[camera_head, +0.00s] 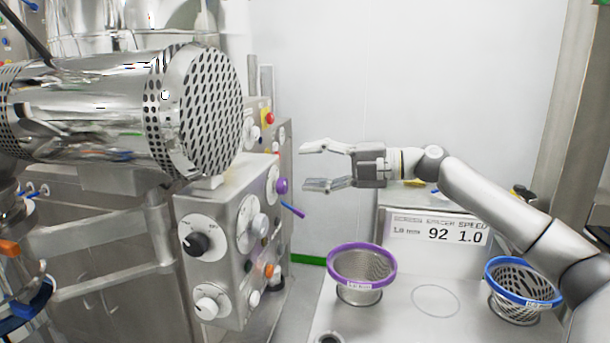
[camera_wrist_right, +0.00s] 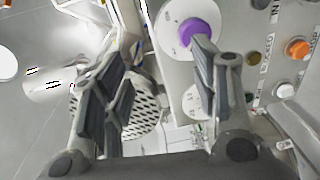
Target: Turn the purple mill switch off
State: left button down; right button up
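The purple switch knob (camera_head: 282,186) sticks out from the right-hand face of the steel control box in the head view. It also shows in the right wrist view as a round purple knob (camera_wrist_right: 193,31) on a white disc. Which way it is turned cannot be told. My right gripper (camera_head: 310,167) is open and empty, just right of the knob, with its fingers pointing left at the box. In the right wrist view its fingers (camera_wrist_right: 160,62) are spread, and the right finger overlaps the knob's lower edge. Contact cannot be told. My left gripper is not in view.
The control box (camera_head: 225,215) carries black, white and orange knobs; a thin blue-purple rod (camera_head: 292,210) juts out below the switch. A perforated steel drum (camera_head: 205,110) hangs above. A purple-rimmed sieve (camera_head: 362,262) and blue-rimmed sieve (camera_head: 523,280) stand on the table, lower right.

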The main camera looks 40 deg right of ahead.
jog(key=b+v, duration=0.5)
jog(key=v, duration=0.1)
jog(key=shift+f, duration=0.5)
jog(key=shift+s+d, duration=0.1)
jog(key=shift+s, duration=0.05)
dwell(0.7)
